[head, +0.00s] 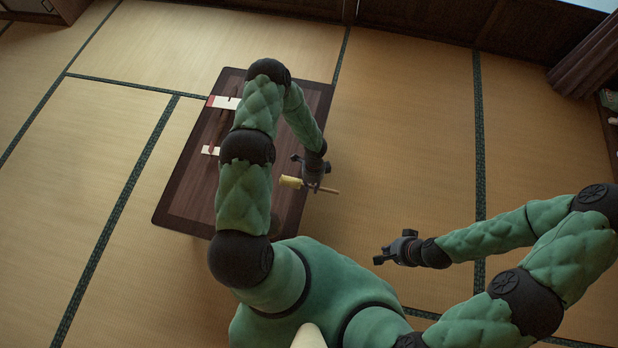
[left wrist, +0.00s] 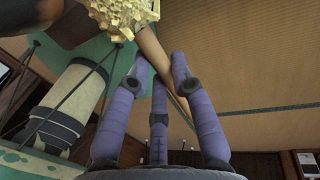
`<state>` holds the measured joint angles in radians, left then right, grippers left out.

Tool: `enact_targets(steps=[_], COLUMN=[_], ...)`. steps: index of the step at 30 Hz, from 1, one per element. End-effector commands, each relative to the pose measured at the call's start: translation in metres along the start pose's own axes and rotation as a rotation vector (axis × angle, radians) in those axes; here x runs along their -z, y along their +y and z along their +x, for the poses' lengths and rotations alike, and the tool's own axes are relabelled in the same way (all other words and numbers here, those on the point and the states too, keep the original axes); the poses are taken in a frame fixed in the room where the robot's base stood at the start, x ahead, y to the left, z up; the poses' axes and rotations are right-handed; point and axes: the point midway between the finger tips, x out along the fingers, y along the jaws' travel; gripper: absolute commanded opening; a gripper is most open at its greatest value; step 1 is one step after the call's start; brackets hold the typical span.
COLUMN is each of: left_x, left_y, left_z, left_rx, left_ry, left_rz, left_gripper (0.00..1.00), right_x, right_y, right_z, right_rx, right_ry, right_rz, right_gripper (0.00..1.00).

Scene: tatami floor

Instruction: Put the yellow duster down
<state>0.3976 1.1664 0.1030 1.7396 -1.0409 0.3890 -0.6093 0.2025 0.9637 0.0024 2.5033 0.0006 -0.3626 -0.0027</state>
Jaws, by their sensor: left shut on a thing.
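The yellow duster (head: 291,181) has a fluffy yellow head and a thin brown handle. My left gripper (head: 314,184) is shut on its handle. In the head view the duster head overlaps the right edge of the low dark table (head: 187,190), and the handle points right, over the tatami. The left wrist view shows the yellow head (left wrist: 103,14) at the top, with the handle running down between the gripper fingers (left wrist: 157,68). Its height above the table is unclear. My right gripper (head: 384,255) is over the tatami, apart from the table; its jaw opening is too small to judge.
A white and red item (head: 224,102) lies at the table's far left, with a small white piece (head: 210,150) nearer. My left arm hides the table's middle. The tatami (head: 405,130) right of the table is clear. A curtain (head: 588,62) hangs at the far right.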

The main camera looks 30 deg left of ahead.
Motion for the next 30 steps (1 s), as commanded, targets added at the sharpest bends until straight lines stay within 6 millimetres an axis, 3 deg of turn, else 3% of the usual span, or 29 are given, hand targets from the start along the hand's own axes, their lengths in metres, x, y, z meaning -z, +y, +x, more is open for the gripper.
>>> enact_targets(steps=[4, 12, 20, 30], left_x=[-0.008, -0.017, -0.02, -0.021], left_y=[-0.034, -0.075, -0.088, -0.101], left_z=[0.012, 0.044, 0.053, 0.088], left_rx=[0.003, 0.0, 0.0, 0.0], left_ry=[0.0, 0.001, 0.001, 0.001], left_rz=[-0.006, -0.003, -0.002, -0.001], left_gripper=[0.0, 0.0, 0.0, 0.0], right_x=[0.001, 0.001, 0.002, 0.002], right_y=[0.005, 0.013, 0.015, 0.021], right_z=[0.014, 0.036, 0.042, 0.058], right_rx=[0.0, 0.0, 0.0, 0.0], right_ry=[0.0, 0.0, 0.0, 0.0], right_rz=[0.0, 0.0, 0.0, 0.0], right_gripper=[0.0, 0.0, 0.0, 0.0])
